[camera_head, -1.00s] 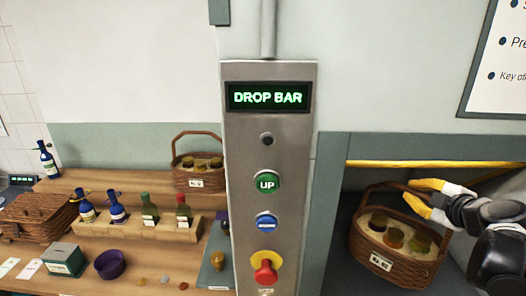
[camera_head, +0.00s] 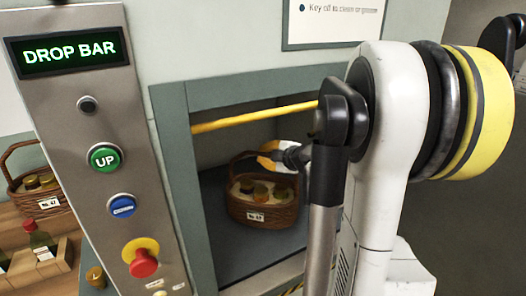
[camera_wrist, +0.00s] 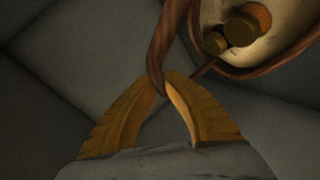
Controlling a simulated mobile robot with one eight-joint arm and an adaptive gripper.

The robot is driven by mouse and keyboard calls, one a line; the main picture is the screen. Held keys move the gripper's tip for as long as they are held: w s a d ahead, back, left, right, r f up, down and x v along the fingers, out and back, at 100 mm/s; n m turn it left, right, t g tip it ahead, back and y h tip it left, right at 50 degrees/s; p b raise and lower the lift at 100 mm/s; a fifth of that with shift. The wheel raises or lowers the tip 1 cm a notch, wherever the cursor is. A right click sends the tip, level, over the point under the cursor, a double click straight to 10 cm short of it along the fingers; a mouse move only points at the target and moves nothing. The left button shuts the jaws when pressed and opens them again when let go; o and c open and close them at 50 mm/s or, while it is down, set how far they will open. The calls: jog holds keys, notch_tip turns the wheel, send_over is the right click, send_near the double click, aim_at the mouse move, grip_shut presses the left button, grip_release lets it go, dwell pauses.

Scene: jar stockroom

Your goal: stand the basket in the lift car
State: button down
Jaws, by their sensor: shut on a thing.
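The wicker basket (camera_head: 262,211), with jars in a pale lining and a white tag on its front, is inside the lift car (camera_head: 228,258) in the head view. It looks nearly upright, at or close to the grey floor; I cannot tell whether it touches. My gripper (camera_head: 268,155) is at the top of the basket, partly hidden by its own wrist and arm. In the wrist view the yellow fingers (camera_wrist: 166,82) are closed on the brown basket handle (camera_wrist: 168,45). Part of the basket (camera_wrist: 275,65) and its jar lids show at upper right.
A yellow bar (camera_head: 250,115) slants across the top of the lift opening. The panel (camera_head: 98,150) left of it reads DROP BAR and has a green UP button (camera_head: 104,157), a blue button (camera_head: 122,206) and a red knob (camera_head: 143,262). Another basket (camera_head: 38,192) stands on the wooden counter.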

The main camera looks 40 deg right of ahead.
jog(key=c, duration=1.6)
grip_release()
jog(key=shift+s, duration=0.1)
jog(key=p+v, duration=0.3)
jog(key=v, duration=0.9)
jog(key=shift+p, duration=0.4)
